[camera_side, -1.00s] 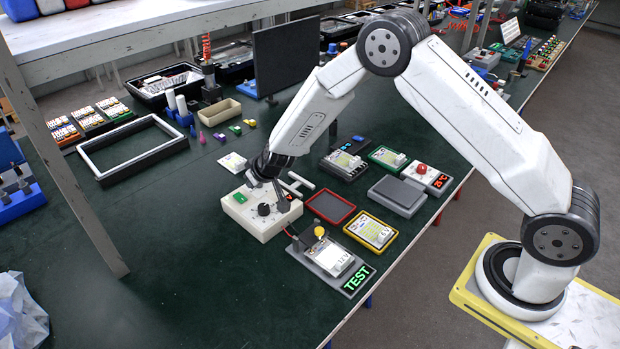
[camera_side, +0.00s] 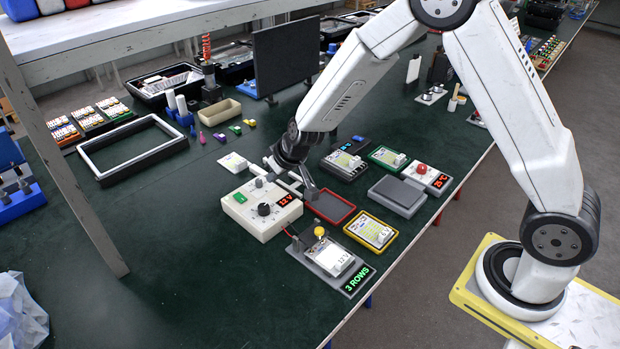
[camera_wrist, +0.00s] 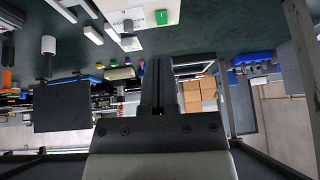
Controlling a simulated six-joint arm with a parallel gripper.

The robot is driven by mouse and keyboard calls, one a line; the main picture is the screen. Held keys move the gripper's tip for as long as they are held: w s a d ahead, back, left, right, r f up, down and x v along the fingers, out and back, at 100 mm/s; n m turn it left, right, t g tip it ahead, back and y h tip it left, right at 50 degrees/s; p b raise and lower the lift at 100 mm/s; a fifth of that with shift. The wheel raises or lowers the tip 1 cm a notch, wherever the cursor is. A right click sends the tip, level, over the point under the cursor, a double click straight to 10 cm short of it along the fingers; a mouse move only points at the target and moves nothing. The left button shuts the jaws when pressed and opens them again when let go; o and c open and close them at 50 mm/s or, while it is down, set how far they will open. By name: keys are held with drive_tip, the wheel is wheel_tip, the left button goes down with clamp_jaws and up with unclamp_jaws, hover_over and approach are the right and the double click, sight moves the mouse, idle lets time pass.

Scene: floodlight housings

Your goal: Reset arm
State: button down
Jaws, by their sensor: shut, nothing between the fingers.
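My gripper (camera_side: 312,194) is shut and empty, above the bench near the left edge of the dark red-rimmed tray (camera_side: 331,206). In the wrist view, its dark fingers (camera_wrist: 158,82) stand together. The white control box (camera_side: 262,207) is to its left, with a green button, a black knob and a red display that seems to read 12 V. In front is the grey test fixture (camera_side: 330,259) with a yellow button, a white 12 V block and a green display reading "3 ROWS". My wrist partly hides the white bar behind the box.
Yellow-rimmed (camera_side: 371,230), black (camera_side: 345,163) and green (camera_side: 388,158) trays and a grey plate (camera_side: 397,195) lie to the right. A dark upright panel (camera_side: 286,57) stands behind. A black-and-white frame (camera_side: 131,149) lies left. The front-left bench is clear.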

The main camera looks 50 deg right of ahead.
drive_tip(key=s+d+r+g, duration=0.2)
drive_tip(key=s, duration=0.9)
drive_tip(key=s+d+r+g, duration=0.1)
drive_tip(key=s+d+r, duration=0.1)
drive_tip(key=s, duration=1)
drive_tip(key=shift+s+d+r+g+h, duration=0.2)
drive_tip(key=shift+s+r+g+h, duration=0.15)
drive_tip(key=shift+r, duration=0.5)
